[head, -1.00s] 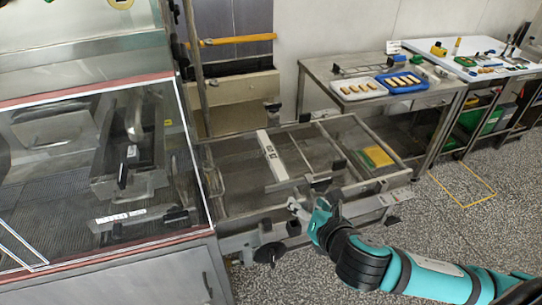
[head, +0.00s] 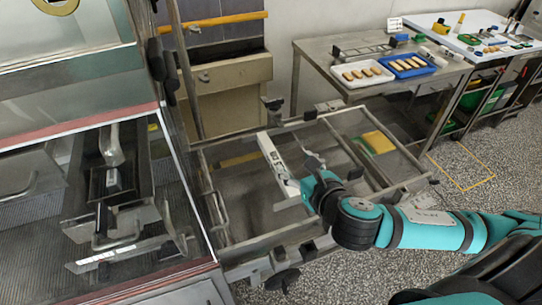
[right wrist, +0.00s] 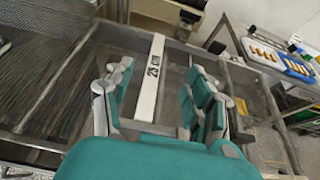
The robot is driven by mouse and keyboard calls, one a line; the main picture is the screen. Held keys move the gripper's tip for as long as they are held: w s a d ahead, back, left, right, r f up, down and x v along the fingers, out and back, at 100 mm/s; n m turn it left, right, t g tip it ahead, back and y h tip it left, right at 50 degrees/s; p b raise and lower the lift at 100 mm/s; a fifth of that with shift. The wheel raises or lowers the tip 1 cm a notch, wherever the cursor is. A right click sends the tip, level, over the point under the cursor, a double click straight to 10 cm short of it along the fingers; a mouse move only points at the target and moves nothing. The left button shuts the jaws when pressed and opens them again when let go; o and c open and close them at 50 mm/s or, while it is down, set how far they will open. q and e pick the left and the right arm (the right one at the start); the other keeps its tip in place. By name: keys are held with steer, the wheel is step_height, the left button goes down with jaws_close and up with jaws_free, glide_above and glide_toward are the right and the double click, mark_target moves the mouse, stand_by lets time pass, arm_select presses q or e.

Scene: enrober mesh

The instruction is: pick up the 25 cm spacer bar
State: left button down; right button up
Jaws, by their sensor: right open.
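The spacer bar (head: 272,158) is a long white bar with dark marks, lying across the mesh frame in the head view. In the right wrist view the white bar (right wrist: 151,78) runs away from me, seen between my fingers. My right gripper (head: 302,172) is over the frame, close to the bar's near end, which it partly covers in the head view. In the right wrist view this gripper (right wrist: 157,88) is open, with a finger on each side of the bar. I cannot tell how high it is above the bar. My left gripper is not in view.
The metal frame (head: 262,240) has rails and crossbars around the bar. A glass-sided machine (head: 95,285) stands at left. A yellow block (head: 379,142) lies in the frame's right part. Behind, a steel table (head: 318,62) holds white and blue trays of bars.

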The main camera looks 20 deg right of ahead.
mark_target(293, 191)
steer(key=f, duration=0.1)
steer(key=f+b, duration=0.1)
steer(key=shift+s+f, duration=0.2)
steer(key=shift+f, duration=0.1)
steer(key=f, duration=0.2)
steer(key=s+f, duration=0.1)
steer(key=f, duration=0.1)
steer(key=shift+p+x, duration=0.35)
steer(key=shift+x, duration=0.65)
steer(key=shift+w+f, duration=0.15)
steer(key=shift+w, duration=0.1)
steer(key=shift+p+x, duration=0.3)
steer(key=shift+x, duration=0.7)
steer(key=x, duration=0.3)
steer(key=shift+w, duration=0.2)
steer(key=shift+w+f, duration=0.1)
steer(key=shift+w, duration=0.05)
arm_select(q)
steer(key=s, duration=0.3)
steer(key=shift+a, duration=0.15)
arm_select(e)
jaws_close()
